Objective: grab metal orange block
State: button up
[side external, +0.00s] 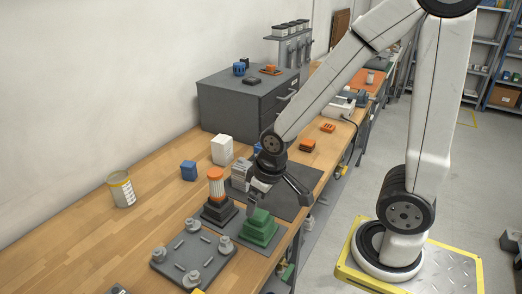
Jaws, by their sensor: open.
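Several orange things are in view, and I cannot tell which is the metal orange block. A block with an orange top and dark base (308,145) lies on the bench behind my gripper. A small orange piece (328,128) lies just beyond it. An orange piece (270,69) sits on the grey cabinet. An orange-capped ribbed part (215,175) stands upright on a dark stepped base, left of my gripper. My gripper (281,198) is open with nothing seen between its fingers. It points down over the dark mat, close to the green stepped block (260,227).
A grey plate with knobs (193,254) lies at the front. The grey cabinet (240,108) rises behind. Bare wood lies at left.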

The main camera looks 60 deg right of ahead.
jog(key=w+d+f+n+g+h, duration=0.2)
jog(key=d+n+h, duration=0.15)
jog(key=d, duration=0.55)
jog(key=w+d+f+n+g+h, duration=0.1)
jog(key=w+d+f+n+h, duration=0.2)
jog(key=d, duration=0.6)
jog(key=n+h, duration=0.7)
jog(key=n, duration=0.5)
send_near(306, 144)
jog(key=shift+t, duration=0.3)
jog(key=x, duration=0.5)
jog(key=shift+s+r, duration=0.1)
jog(key=shift+s, duration=0.15)
jog(key=shift+x, duration=1.3)
jog(key=shift+d, duration=0.1)
jog(key=shift+x, duration=2.5)
jog(key=c, duration=1.3)
